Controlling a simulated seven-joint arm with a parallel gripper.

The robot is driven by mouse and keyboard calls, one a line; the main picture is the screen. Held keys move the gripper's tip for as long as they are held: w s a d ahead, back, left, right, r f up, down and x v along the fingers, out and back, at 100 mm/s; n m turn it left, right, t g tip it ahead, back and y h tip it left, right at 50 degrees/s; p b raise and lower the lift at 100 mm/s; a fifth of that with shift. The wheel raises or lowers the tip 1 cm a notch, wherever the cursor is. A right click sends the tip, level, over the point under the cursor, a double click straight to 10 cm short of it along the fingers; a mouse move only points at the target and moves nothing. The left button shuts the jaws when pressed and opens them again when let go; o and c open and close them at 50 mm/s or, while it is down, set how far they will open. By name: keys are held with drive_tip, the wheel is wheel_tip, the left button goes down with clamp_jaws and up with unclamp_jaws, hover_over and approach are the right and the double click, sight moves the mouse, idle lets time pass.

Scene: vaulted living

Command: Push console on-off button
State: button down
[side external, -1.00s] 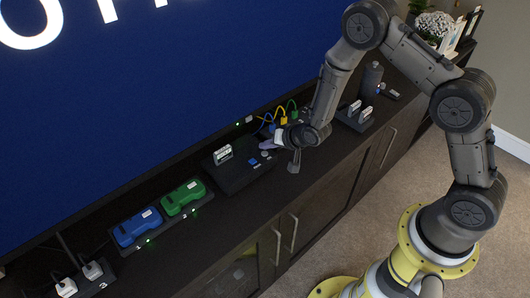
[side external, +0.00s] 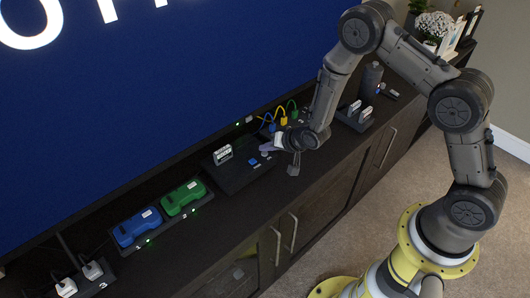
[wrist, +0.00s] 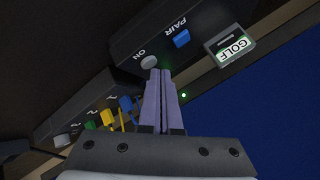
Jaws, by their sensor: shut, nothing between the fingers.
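The console (side external: 240,170) is a black box on the dark cabinet top, with a white cartridge standing in it. In the wrist view the console (wrist: 180,22) shows a grey round button (wrist: 148,62) marked ON and a blue button (wrist: 182,38) marked PAIR. In the side external view my gripper (side external: 265,149) is over the console's right end.
Blue (side external: 137,226) and green (side external: 184,197) controllers lie in a dock to the left. Blue, yellow and green cables (side external: 283,118) plug into a unit behind my wrist. A large blue screen (side external: 130,90) stands behind the cabinet. A cartridge holder (side external: 355,115) is to the right.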

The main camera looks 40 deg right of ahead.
drive_tip(key=shift+f, duration=0.4)
idle(0.3)
drive_tip(key=shift+r, duration=0.9)
drive_tip(key=shift+r, duration=0.1)
drive_tip(key=shift+r, duration=2.95)
